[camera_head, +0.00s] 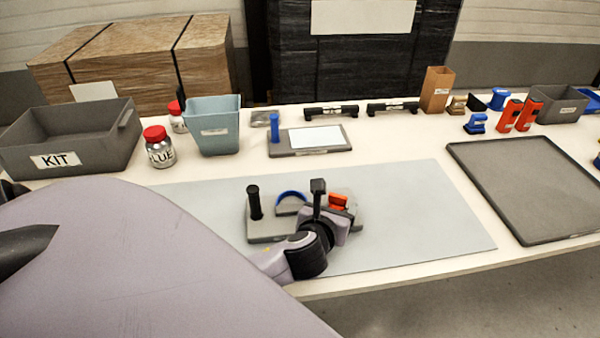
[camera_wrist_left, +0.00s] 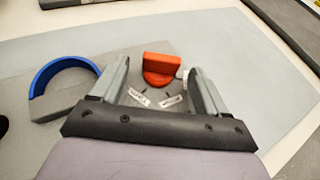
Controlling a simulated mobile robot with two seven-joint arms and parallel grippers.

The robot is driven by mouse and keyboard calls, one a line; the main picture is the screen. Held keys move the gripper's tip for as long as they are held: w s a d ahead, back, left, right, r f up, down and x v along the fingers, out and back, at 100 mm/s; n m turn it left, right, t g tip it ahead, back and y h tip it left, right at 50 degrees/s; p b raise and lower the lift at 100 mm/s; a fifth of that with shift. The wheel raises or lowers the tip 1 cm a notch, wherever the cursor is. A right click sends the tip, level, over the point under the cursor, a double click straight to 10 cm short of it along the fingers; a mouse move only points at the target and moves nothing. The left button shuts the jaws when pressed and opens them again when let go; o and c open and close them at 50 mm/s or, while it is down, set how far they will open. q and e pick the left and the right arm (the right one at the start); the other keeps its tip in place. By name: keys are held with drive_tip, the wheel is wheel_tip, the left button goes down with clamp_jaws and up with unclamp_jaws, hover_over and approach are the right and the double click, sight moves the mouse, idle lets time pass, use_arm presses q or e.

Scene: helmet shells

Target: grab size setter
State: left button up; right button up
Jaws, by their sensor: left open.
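An orange-red knob-like piece, which I take to be the size setter (camera_wrist_left: 160,66), sits on a grey fixture with two small white labels in front of it. In the head view the size setter (camera_head: 338,201) is partly hidden by my left gripper (camera_head: 330,208). The grey fixture (camera_head: 268,229) also carries a black upright post (camera_head: 254,202) and a blue arch (camera_head: 291,195). In the left wrist view my left gripper (camera_wrist_left: 158,70) is open, its fingers apart to the left and right of the orange-red piece. No contact is visible. My right gripper is not in view.
The fixture stands on a pale grey mat (camera_head: 430,215). A dark tray (camera_head: 530,190) lies right of it. Behind are a grey KIT bin (camera_head: 70,140), a glue jar (camera_head: 159,150), a blue-grey bin (camera_head: 214,128) and a grey device with a white plate (camera_head: 312,138).

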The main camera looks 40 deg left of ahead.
use_arm(q)
drive_tip(key=shift+w+a+f, duration=0.1)
drive_tip(key=shift+w+a, duration=0.05)
drive_tip(key=shift+w, duration=0.15)
clamp_jaws()
